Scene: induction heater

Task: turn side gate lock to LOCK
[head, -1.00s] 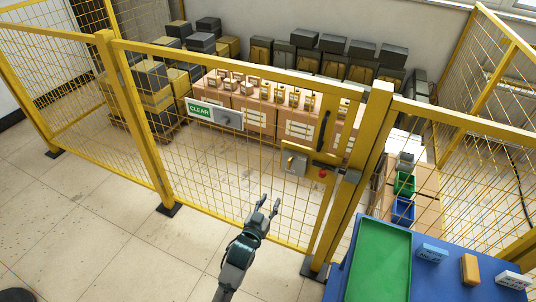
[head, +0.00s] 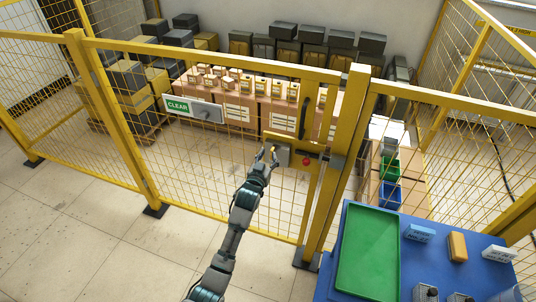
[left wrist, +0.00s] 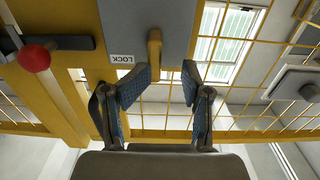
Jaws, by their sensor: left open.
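The side gate lock is a grey plate (head: 284,157) on the yellow gate near its latch post. It fills the upper middle of the left wrist view (left wrist: 180,22). Its yellow handle (left wrist: 154,48) points toward my gripper, beside a white LOCK label (left wrist: 122,59), which appears upside down. My left gripper (head: 268,152) is open at the lock, partly covering it in the head view. In the left wrist view, its blue-padded fingers (left wrist: 165,80) stand on either side of the handle's end, which is nearer the left finger. Contact cannot be told. My right gripper is not in view.
A red knob (head: 306,161) sits beside the lock, by the yellow post (head: 346,150). A CLEAR sign (head: 178,105) hangs on the mesh. A blue table (head: 418,262) with a green tray (head: 368,255) stands at lower right. The floor before the gate is open.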

